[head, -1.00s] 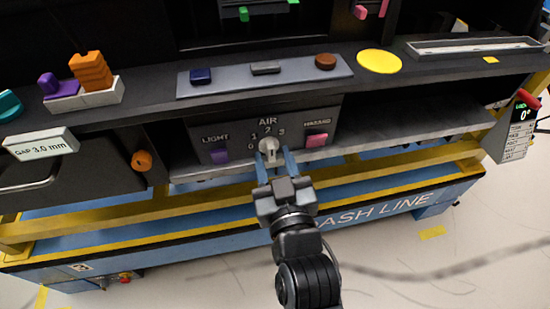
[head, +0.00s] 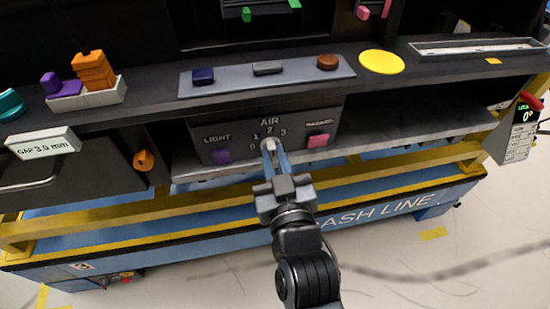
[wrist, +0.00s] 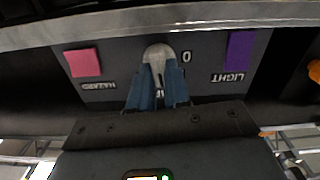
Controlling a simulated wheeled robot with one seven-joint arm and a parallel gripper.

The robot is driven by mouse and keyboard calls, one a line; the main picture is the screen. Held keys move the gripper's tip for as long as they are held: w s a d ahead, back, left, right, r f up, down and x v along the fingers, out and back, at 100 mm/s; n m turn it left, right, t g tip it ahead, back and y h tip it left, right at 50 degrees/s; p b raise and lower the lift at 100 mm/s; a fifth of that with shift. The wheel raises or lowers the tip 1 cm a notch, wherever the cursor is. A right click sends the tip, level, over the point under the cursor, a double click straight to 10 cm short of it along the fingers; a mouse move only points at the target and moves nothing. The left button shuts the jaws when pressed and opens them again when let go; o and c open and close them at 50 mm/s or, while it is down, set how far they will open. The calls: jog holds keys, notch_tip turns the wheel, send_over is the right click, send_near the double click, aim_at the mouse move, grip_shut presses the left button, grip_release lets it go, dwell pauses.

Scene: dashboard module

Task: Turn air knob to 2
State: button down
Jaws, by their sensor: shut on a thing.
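The air knob (head: 268,146) is a pale grey knob on the dark panel, under the AIR label (head: 269,122) and the numbers 0 to 3. My gripper (head: 271,156) reaches it from the front, with its blue fingers close together and shut on the knob. In the wrist view the knob (wrist: 158,54) shows its rounded end just beyond the fingertips (wrist: 158,80). The 0 mark shows beside it there. The fingers cover part of the knob, and I cannot tell exactly which number it points to.
A purple LIGHT button (head: 221,156) is left of the knob and a pink HAZARD button (head: 318,140) is right of it. A shelf edge (head: 400,137) runs along the panel's front. An orange knob (head: 143,160) is farther left on the glovebox.

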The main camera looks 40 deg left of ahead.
jog(key=shift+m, duration=0.7)
jog(key=c, duration=1.1)
grip_release()
jog(key=v, duration=0.7)
jog(key=shift+s+d, duration=0.2)
jog(key=shift+d, duration=0.15)
